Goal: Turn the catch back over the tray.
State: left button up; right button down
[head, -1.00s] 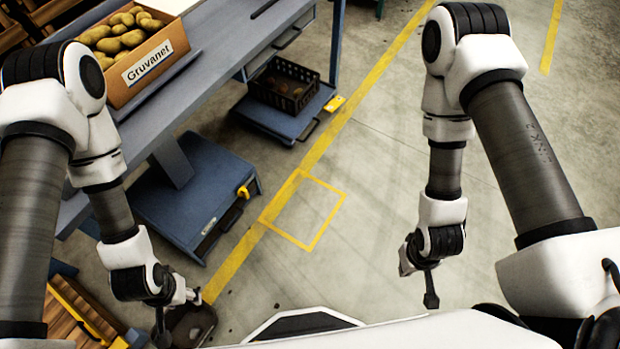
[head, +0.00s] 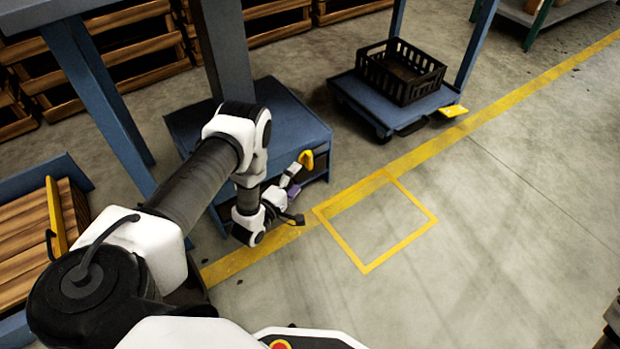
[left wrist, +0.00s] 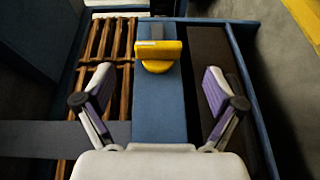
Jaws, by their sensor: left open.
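The yellow catch (head: 306,160) is at the right end of the low blue unit (head: 255,125) beneath the table. In the left wrist view the catch (left wrist: 158,52) shows as a yellow piece on a blue bar, with a dark strip (left wrist: 208,60) to the right of the bar. My left gripper (head: 293,194) is open and empty beside the unit's right side. In the left wrist view its two purple-padded fingers (left wrist: 158,92) stand wide apart, with the catch ahead between them, not gripped. I cannot tell clearly which part is the tray. My right gripper is out of view.
A blue trolley (head: 350,92) with a black crate (head: 400,72) stands at the upper right. A blue-framed holder with wooden slats (head: 30,225) is at the left. Table legs (head: 100,105) rise behind my left arm. The floor around the yellow square (head: 400,255) is clear.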

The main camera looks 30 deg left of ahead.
aim_at(308, 164)
pick_arm(q)
jog(key=w+b, duration=0.1)
jog(key=w, duration=0.1)
jog(key=w+b, duration=0.1)
jog(key=w, duration=0.1)
jog(key=w+b, duration=0.1)
jog(key=w, duration=0.2)
jog(key=shift+a+f, duration=0.15)
jog(key=shift+a, duration=0.1)
jog(key=shift+w, duration=0.45)
jog(key=shift+r, duration=0.2)
jog(key=c, duration=1.7)
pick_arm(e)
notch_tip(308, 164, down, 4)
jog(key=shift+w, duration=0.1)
